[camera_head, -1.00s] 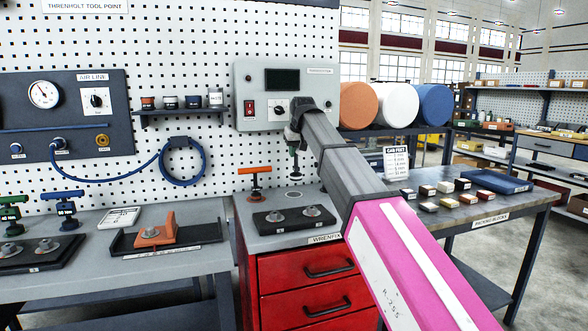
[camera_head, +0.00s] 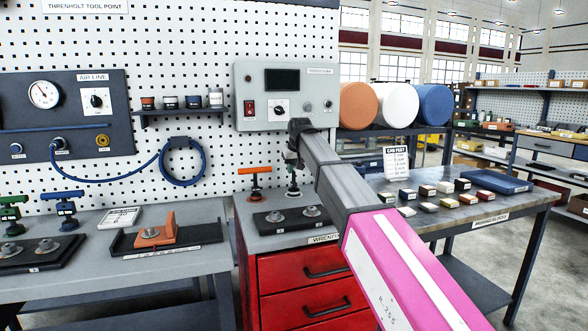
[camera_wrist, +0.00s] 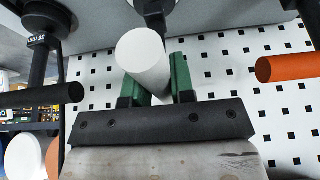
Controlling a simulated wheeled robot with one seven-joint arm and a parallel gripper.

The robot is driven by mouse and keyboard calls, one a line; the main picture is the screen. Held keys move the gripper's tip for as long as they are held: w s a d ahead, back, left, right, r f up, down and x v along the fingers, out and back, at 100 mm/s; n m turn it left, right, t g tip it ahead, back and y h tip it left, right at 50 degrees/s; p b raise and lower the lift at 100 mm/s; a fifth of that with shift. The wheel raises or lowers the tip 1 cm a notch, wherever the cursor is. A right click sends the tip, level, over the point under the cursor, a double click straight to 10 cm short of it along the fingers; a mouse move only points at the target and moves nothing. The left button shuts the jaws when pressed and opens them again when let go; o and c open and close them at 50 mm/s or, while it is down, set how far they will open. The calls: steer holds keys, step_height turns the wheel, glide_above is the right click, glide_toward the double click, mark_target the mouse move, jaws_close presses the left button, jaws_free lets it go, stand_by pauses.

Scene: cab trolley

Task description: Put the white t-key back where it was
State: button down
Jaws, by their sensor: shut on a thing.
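The white t-key shows in the wrist view as a white handle (camera_wrist: 146,62) seen end-on between the green finger pads, with a dark stem behind it. My gripper (camera_wrist: 157,80) is shut on that handle. In the head view my gripper (camera_head: 294,152) is above the back of the red cabinet's grey top (camera_head: 246,218). The key's lower end (camera_head: 293,189) stands upright at the round spot on that top, right of the orange t-key (camera_head: 255,182). I cannot tell whether it is fully seated. The orange handle (camera_wrist: 278,67) also shows in the wrist view.
A black-handled t-key (camera_wrist: 40,94) stands close on the other side, hidden behind my arm in the head view. A black tray (camera_head: 283,221) with two metal pieces lies in front. The pegboard (camera_head: 225,95) and a grey control box (camera_head: 285,95) are behind.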

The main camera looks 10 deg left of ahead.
steer(key=c, duration=1)
jaws_free()
steer(key=shift+f, duration=0.15)
steer(key=shift+o, duration=0.2)
steer(key=v, duration=1.2)
